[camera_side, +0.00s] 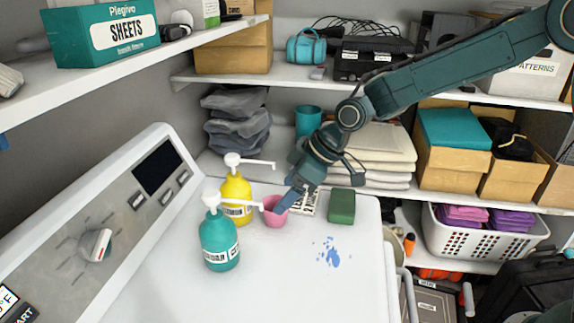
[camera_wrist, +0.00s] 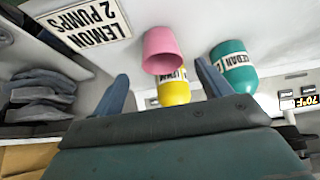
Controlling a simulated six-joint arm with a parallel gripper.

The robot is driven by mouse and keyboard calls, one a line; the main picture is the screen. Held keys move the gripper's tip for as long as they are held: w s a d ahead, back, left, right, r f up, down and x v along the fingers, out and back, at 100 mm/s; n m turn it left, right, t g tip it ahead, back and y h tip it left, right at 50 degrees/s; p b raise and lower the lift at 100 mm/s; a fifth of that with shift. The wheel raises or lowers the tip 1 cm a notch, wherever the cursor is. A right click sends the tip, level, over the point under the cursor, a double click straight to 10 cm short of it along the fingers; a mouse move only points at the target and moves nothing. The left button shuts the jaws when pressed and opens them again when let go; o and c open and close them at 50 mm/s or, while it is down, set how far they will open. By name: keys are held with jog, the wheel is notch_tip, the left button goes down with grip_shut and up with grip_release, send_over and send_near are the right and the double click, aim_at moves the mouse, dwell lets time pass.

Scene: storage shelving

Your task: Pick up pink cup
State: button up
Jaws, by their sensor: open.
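The pink cup (camera_side: 274,212) stands on the white machine top, right of the pump bottles in the side view. In the wrist view the pink cup (camera_wrist: 163,50) appears between and just beyond my two blue fingertips. My gripper (camera_wrist: 163,72) is open, with nothing held between its fingers. In the side view my gripper (camera_side: 288,200) reaches down from the upper right, and a blue finger overlaps the cup's right rim. I cannot tell whether it touches the cup. Part of the cup's rim is hidden by the finger.
A yellow pump bottle (camera_side: 236,194) and a teal pump bottle (camera_side: 220,242) stand close left of the cup. A lettered card (camera_wrist: 85,25) and a green sponge (camera_side: 342,206) lie to the right. Blue spill marks (camera_side: 328,252) are at the front; the surrounding top is clear.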

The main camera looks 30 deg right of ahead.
jog(key=shift+w+a+f, duration=0.1)
jog(key=shift+f, duration=0.15)
jog(key=shift+x, duration=2.45)
jog(key=shift+a, duration=0.15)
jog(key=c, duration=1.1)
jog(key=shift+r, duration=0.1)
jog(key=shift+s+d+r, duration=0.45)
jog(key=shift+s+r, duration=0.05)
jog(key=shift+r, duration=0.05)
jog(key=s+d+r, duration=0.2)
jog(key=s+d, duration=0.1)
jog(key=s+d+r, duration=0.2)
jog(key=s+d, duration=0.1)
jog(key=s+d+r, duration=0.2)
jog(key=s+d, duration=0.1)
jog(key=shift+r, duration=0.4)
